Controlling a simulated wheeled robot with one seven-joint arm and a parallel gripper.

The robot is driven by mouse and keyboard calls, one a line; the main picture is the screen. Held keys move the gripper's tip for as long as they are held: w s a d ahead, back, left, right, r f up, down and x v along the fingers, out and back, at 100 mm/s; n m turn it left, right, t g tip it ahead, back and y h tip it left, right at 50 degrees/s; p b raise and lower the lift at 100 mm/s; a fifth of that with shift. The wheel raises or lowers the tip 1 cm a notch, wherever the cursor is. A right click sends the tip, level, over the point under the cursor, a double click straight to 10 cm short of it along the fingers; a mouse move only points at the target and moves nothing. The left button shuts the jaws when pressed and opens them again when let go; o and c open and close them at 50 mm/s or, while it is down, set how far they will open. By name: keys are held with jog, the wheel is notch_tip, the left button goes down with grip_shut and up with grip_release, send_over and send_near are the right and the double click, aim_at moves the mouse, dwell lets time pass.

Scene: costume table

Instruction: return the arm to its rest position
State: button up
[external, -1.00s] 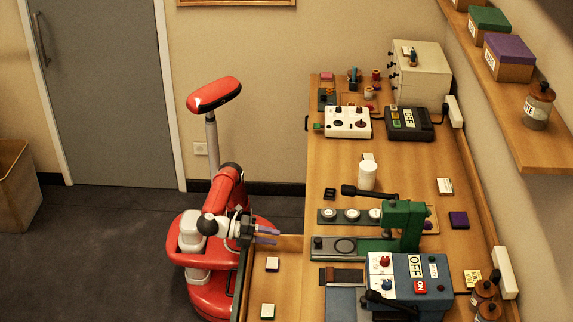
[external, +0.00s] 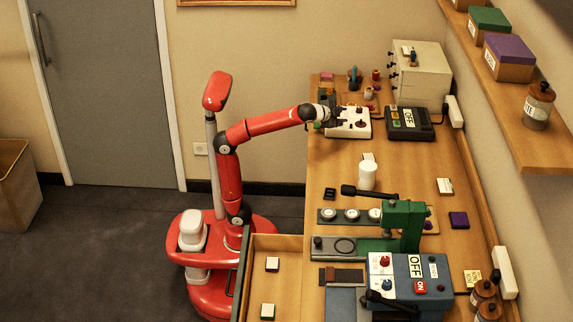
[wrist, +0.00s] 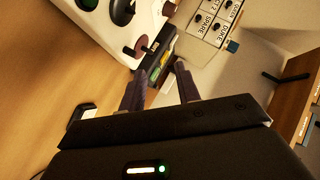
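My red arm reaches out over the back left of the workbench in the external view. My gripper (external: 326,115) is beside the white box with dark knobs (external: 348,122), at its left end; I cannot tell if they touch. In the wrist view my gripper (wrist: 160,72) has its two dark fingers apart with nothing held between them. The white box (wrist: 120,30) shows at the upper left there, beyond the fingers.
A dark OFF console (external: 408,124) and a cream drawer cabinet (external: 420,72) stand right of the white box. A white cup (external: 367,177) and a green press (external: 404,222) stand nearer. The open drawer (external: 285,278) juts out beside my base.

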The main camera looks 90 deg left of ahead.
jog(key=s+a+f+n+g+y, duration=0.2)
jog(key=s+a+n, duration=0.4)
jog(key=s+a, duration=0.9)
jog(key=s+d+f+n+g+h+b, duration=0.1)
jog(key=s+f+n+g, duration=0.1)
jog(key=s+f, duration=0.5)
jog(key=s+d+f+n+g+h, duration=0.2)
jog(key=s+f, duration=0.4)
jog(key=f, duration=0.4)
jog(key=w+d+f+m+h, duration=0.2)
jog(key=d+f, duration=0.3)
jog(key=d, duration=0.4)
jog(key=w+d+f+m+t+h, duration=0.1)
jog(key=w+d+f+m+h, duration=0.1)
jog(key=d+f, duration=0.3)
jog(key=w+d+f+m+h, duration=0.2)
jog(key=w+d+f+h, duration=0.1)
jog(key=d, duration=1.1)
jog(key=shift+f+m+t+h, duration=0.3)
jog(key=shift+f, duration=0.6)
